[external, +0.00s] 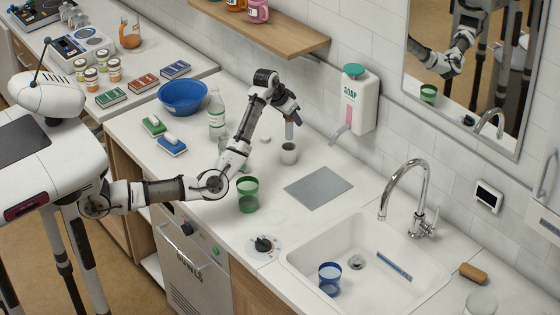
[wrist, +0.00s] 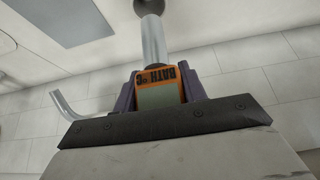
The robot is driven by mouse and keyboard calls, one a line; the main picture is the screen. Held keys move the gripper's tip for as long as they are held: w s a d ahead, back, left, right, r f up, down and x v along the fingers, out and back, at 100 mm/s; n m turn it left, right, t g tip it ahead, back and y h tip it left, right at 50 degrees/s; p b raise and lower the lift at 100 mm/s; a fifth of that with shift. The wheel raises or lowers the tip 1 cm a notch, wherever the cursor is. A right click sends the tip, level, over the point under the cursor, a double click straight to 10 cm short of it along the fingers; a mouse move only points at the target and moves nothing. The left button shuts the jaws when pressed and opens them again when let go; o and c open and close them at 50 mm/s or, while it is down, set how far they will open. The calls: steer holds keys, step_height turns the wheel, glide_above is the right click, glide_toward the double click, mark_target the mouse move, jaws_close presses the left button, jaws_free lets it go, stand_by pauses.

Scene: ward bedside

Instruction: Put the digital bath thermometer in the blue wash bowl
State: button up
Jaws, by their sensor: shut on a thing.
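The digital bath thermometer (wrist: 158,92) has an orange body marked BATH °C, a small grey display and a metal probe. My gripper (wrist: 158,90) is shut on its body, with a dark finger on each side. I cannot tell whether the tip is inside the cup's rim. The blue wash bowl (external: 183,109) stands on the counter to the left, well away from the gripper.
A clear bottle (external: 217,118) stands between gripper and bowl. A green cup (external: 247,194), a grey mat (external: 318,187) and blue and green brushes (external: 171,146) lie on the counter. The soap dispenser (external: 353,100) hangs close to the right. A sink (external: 375,235) is at lower right.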

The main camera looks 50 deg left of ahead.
steer(key=shift+r, duration=0.7)
steer(key=shift+a, duration=0.2)
steer(key=w+a+r+n+y+p, duration=0.1)
steer(key=a+r+n+p, duration=0.15)
steer(key=a, duration=1.25)
steer(key=s+a+r+n+g+y+p, duration=0.15)
steer(key=s+a, duration=0.25)
steer(key=a, duration=0.8)
steer(key=s+a+n+y+p, duration=0.1)
steer(key=s+a+n+p, duration=0.2)
steer(key=a, duration=0.9)
steer(key=s+a+r+n+y, duration=0.15)
steer(key=s+a, duration=0.25)
steer(key=a, duration=0.8)
steer(key=shift+n+h, duration=0.25)
steer(key=shift+h, duration=0.15)
step_height(320, 180, down, 15)
steer(key=shift+s+d+r+b, duration=0.15)
steer(key=shift+b, duration=0.75)
